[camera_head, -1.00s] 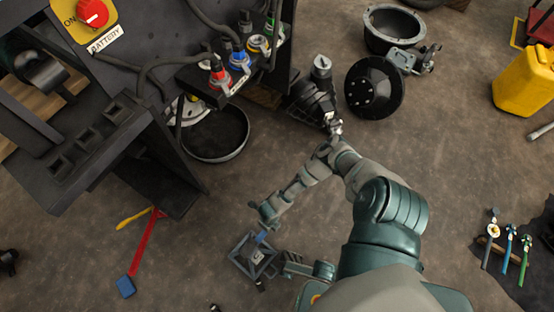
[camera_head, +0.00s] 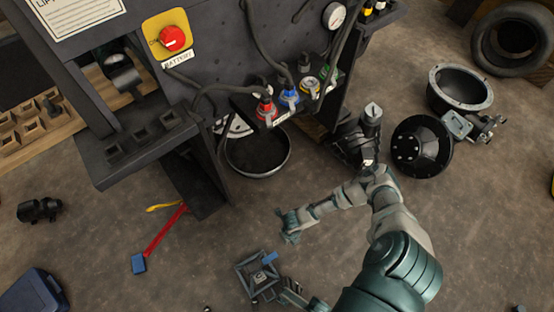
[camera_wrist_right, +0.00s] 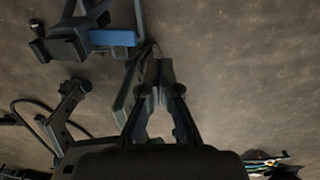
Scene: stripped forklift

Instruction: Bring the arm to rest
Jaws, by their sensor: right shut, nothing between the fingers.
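My right arm comes in from the bottom right of the head view, bends at a raised elbow, and reaches left. Its gripper (camera_head: 287,226) hangs over bare floor, in front of the black basin. The right wrist view shows its dark fingers (camera_wrist_right: 159,78) shut with nothing between them. A square grey frame with a blue piece (camera_head: 256,272) lies below the gripper in the head view, apart from it; I cannot tell if it belongs to me. A blue piece on dark metal (camera_wrist_right: 112,38) shows ahead of the fingers. My left gripper is not in view.
The stripped forklift (camera_head: 220,75) with its red battery knob (camera_head: 172,39) stands at the back. A black basin (camera_head: 258,158) lies under it. A red-handled tool (camera_head: 165,232) lies left. A black disc (camera_head: 421,147) and a bowl (camera_head: 460,90) lie right. Floor between is clear.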

